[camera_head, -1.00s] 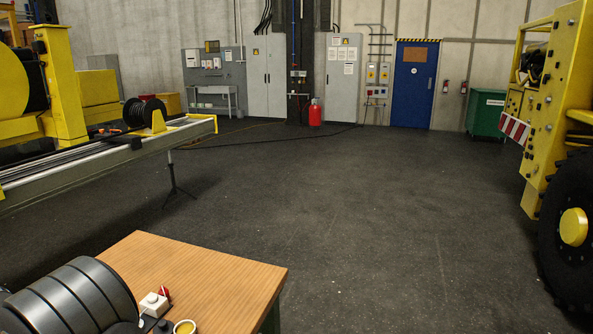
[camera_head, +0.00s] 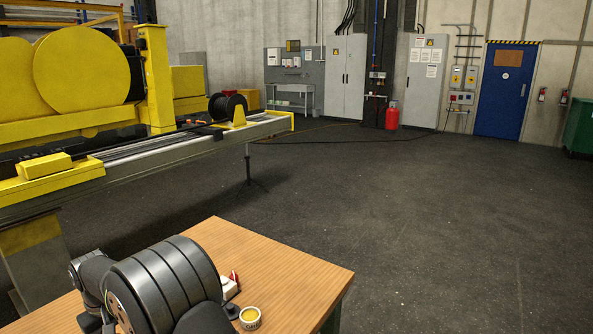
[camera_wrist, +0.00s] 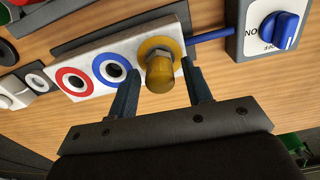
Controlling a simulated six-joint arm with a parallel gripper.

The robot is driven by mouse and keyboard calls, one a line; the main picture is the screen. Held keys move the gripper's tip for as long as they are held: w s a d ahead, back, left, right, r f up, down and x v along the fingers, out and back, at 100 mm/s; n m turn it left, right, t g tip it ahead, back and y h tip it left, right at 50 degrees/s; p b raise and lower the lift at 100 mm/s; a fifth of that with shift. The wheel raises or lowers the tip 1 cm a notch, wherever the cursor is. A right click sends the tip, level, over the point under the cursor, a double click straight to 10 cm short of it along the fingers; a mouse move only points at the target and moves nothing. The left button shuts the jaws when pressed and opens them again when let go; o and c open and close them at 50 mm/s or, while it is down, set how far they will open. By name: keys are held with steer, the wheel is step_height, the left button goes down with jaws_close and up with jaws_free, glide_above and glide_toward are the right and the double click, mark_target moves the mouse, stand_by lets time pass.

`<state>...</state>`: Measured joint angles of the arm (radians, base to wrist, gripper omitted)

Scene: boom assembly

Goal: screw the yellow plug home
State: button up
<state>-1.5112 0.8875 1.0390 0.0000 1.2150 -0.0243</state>
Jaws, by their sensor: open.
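The yellow plug (camera_wrist: 160,74) stands in the yellow-ringed port (camera_wrist: 153,46) of a pale block (camera_wrist: 120,66) in the wrist view. Its hex head points toward my camera. How deep it sits cannot be told. My gripper (camera_wrist: 160,82) is open, with one dark finger on each side of the plug. The fingertips look close to the plug head but apart from it. In the head view my arm covers this part of the bench, and the gripper and plug do not show.
Red-ringed (camera_wrist: 75,82) and blue-ringed (camera_wrist: 115,69) ports sit left of the plug. A blue rod (camera_wrist: 210,35) and a blue knob (camera_wrist: 280,29) on a switch box lie right. A round yellow-topped container (camera_head: 250,318) stands on the wooden bench (camera_head: 290,280). The bench's right part is clear.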

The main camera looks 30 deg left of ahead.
jaws_close()
steer(key=m, duration=0.5)
steer(key=shift+m, duration=0.4)
steer(key=m, duration=0.6)
steer(key=shift+f, duration=0.1)
steer(key=m, duration=1.2)
steer(key=shift+f, duration=0.1)
